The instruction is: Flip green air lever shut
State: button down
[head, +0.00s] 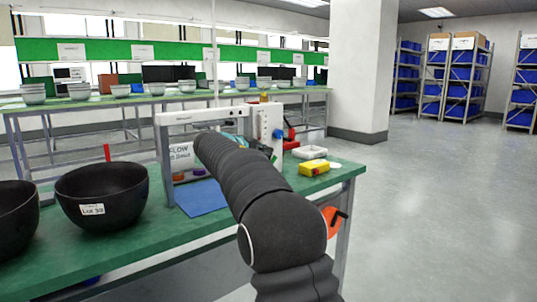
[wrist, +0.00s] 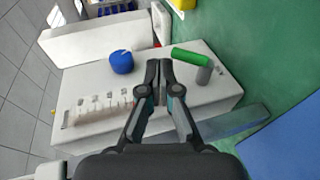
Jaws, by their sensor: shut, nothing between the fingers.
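The green lever (wrist: 190,57) shows in the wrist view as a short green bar on a white panel (wrist: 90,52), just right of my fingertips. A grey cylinder (wrist: 204,75) stands by its lower right end. My gripper (wrist: 165,76) is shut and empty, its tips close to the lever's left end; I cannot tell whether they touch. A blue round knob (wrist: 121,62) sits left of the fingers. In the head view a small green piece (head: 273,158) shows beside the white upright (head: 266,125); my arm hides much of the rig there.
A blue mat (head: 201,197) lies before the rig on the green bench (head: 145,232). A yellow box (head: 314,167) stands at right. Black bowls (head: 103,194) stand at left. The floor at right is clear.

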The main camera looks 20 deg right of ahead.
jog(key=s+a+r, duration=0.3)
jog(key=a+r, duration=0.1)
jog(key=r, duration=0.1)
jog(key=shift+a+p, duration=0.15)
jog(key=shift+p, duration=0.2)
jog(key=shift+s, duration=0.15)
jog(key=s+f+m+g+y, duration=0.1)
jog(key=s+f+y, duration=0.25)
jog(key=s, duration=0.85)
jog(key=s+f+m+g+y, duration=0.1)
jog(key=s+f+y, duration=0.3)
jog(key=s, duration=0.8)
jog(key=s+a+f+m+y, duration=0.1)
jog(key=s+a+f+y, duration=0.1)
jog(key=s+f, duration=0.6)
jog(key=s+a+f+m+y, duration=0.2)
jog(key=s+a+f, duration=0.3)
jog(key=s, duration=0.9)
notch_tip(320, 180, down, 4)
jog(key=shift+s+r+m+y, duration=0.15)
jog(key=shift+m+y, duration=0.15)
jog(key=shift+y, duration=0.35)
jog(key=shift+a, duration=0.2)
